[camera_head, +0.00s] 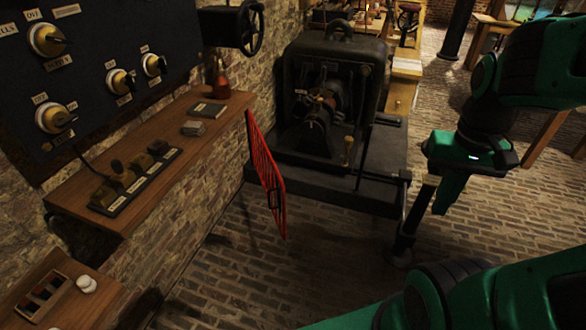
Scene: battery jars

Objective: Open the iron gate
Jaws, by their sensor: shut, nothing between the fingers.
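The iron gate (266,170) is a red barred panel, seen at a steep angle in the head view. Its far top corner is by the end of the wooden wall shelf, and its near end hangs over the brick floor. A dark latch or handle (275,199) sits near its lower near end. My gripper (440,208) points down at the right, shut and empty. It is well to the right of the gate and apart from it, near a dark post (403,232).
A black machine (335,85) stands on a dark plinth (350,188) behind the gate. The wall shelf (85,185) and a dial panel (90,70) line the left. A small lower shelf (105,300) juts out in front. Brick floor (270,285) between gate and post is clear.

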